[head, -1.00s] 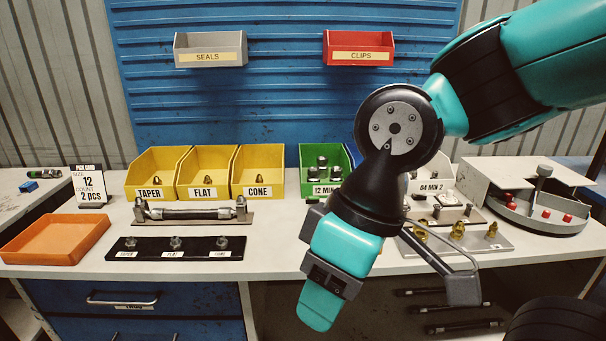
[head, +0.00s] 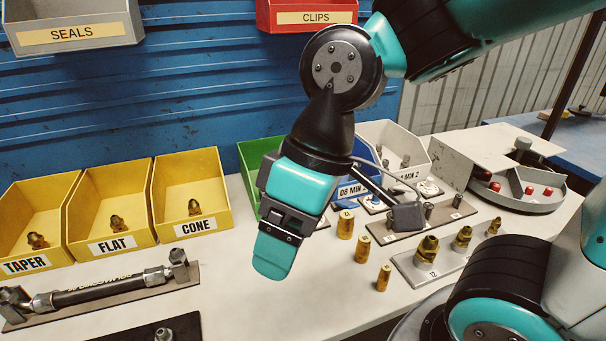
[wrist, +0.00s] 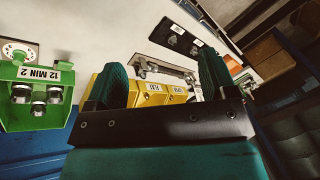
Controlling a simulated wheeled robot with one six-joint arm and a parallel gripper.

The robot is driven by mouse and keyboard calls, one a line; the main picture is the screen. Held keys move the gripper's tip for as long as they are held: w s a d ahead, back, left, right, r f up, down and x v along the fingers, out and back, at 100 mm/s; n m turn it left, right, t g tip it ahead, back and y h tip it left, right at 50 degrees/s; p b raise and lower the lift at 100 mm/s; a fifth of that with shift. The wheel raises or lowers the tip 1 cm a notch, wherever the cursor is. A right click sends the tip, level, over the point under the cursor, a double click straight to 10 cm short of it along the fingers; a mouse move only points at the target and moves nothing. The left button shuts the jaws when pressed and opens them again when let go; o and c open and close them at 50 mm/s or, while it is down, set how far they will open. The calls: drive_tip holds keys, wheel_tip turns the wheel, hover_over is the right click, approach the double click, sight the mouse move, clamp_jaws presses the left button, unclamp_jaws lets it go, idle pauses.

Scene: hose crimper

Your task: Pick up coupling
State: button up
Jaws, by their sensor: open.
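Brass fittings stand in the yellow bins marked TAPER (head: 38,218), FLAT (head: 108,205) and CONE (head: 190,195). Silver couplings (wrist: 38,93) sit in the green bin (wrist: 12,118) marked 12 MIN 2, at the left of the wrist view. In the head view my arm mostly hides this green bin (head: 257,155). My gripper (head: 273,256) hangs above the bench in front of the green bin. In the wrist view its two teal fingers (wrist: 162,82) are wide apart with nothing held between them. Which coupling is meant cannot be told.
A hose assembly (head: 100,288) lies on a board in front of the yellow bins. Brass cylinders (head: 362,248) and a plate of brass fittings (head: 430,262) stand right of my gripper. A round tray (head: 520,190) is at the back right. Bare bench lies below my gripper.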

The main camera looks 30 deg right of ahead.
drive_tip(key=w+d+n, duration=0.1)
drive_tip(key=w+d, duration=0.2)
drive_tip(key=w, duration=0.4)
drive_tip(key=w+d+f+n, duration=0.1)
drive_tip(key=w+d+n, duration=0.1)
drive_tip(key=w+d, duration=0.35)
drive_tip(key=w+d+n, duration=0.1)
drive_tip(key=w+d, duration=0.1)
drive_tip(key=w, duration=0.7)
drive_tip(key=w+d+f+n, duration=0.4)
drive_tip(key=w+d+f, duration=0.2)
drive_tip(key=w+d, duration=0.45)
drive_tip(key=shift+t+h, duration=0.4)
drive_tip(key=f, duration=0.2)
drive_tip(key=f+p, duration=0.1)
drive_tip(key=f, duration=0.1)
drive_tip(key=f+p, duration=0.1)
drive_tip(key=f, duration=0.1)
drive_tip(key=shift+s+d, duration=0.25)
drive_tip(key=shift+s, duration=0.1)
drive_tip(key=shift+p+x, duration=0.85)
drive_tip(key=shift+x, duration=2.25)
drive_tip(key=c, duration=1.2)
drive_tip(key=shift+o, duration=0.2)
drive_tip(key=shift+a+r, duration=0.1)
drive_tip(key=shift+r, duration=0.05)
